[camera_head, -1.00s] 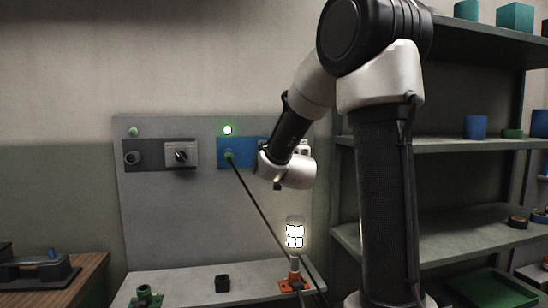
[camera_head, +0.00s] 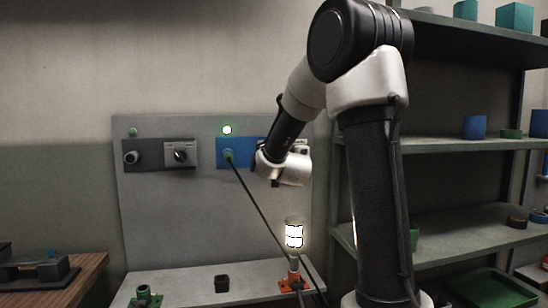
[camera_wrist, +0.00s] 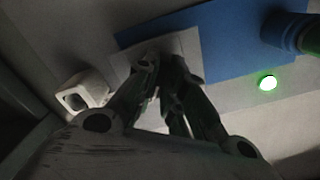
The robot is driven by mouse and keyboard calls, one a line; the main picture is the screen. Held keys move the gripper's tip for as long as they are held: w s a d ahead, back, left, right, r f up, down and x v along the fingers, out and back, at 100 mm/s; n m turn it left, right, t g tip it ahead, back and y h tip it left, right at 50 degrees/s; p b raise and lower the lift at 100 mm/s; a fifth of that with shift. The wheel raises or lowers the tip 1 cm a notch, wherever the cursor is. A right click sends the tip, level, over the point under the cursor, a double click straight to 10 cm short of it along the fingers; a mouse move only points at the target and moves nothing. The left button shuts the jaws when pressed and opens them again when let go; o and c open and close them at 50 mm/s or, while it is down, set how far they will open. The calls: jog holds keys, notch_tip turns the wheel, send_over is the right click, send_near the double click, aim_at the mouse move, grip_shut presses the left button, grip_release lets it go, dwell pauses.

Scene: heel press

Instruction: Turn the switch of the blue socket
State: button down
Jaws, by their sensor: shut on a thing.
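The blue socket (camera_head: 240,147) is on the grey upright panel. A green plug (camera_head: 229,156) with a dark cable is in it, and a green light (camera_head: 227,130) glows above it. In the wrist view I see the blue socket plate (camera_wrist: 222,48), the plug (camera_wrist: 285,32) and the lit green light (camera_wrist: 267,82). My gripper (camera_wrist: 168,66) is at the pale switch plate (camera_wrist: 122,62) beside the blue area, its fingers shut on the switch. The fingers hide most of the switch, so its angle cannot be told. My wrist hides this spot in the head view.
A dark socket with its own grey switch (camera_head: 180,154) is at the left of the panel. A lit lamp (camera_head: 294,236) stands on an orange base (camera_head: 291,284) on the ledge. A white hollow fitting (camera_wrist: 82,92) is close to the fingers. Shelves (camera_head: 470,143) stand at right.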

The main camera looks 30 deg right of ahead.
jog(key=shift+n, duration=0.3)
jog(key=n, duration=1.3)
jog(key=shift+d, duration=0.2)
jog(key=shift+n, duration=0.3)
jog(key=c, duration=1.5)
grip_release()
jog(key=shift+s, duration=0.15)
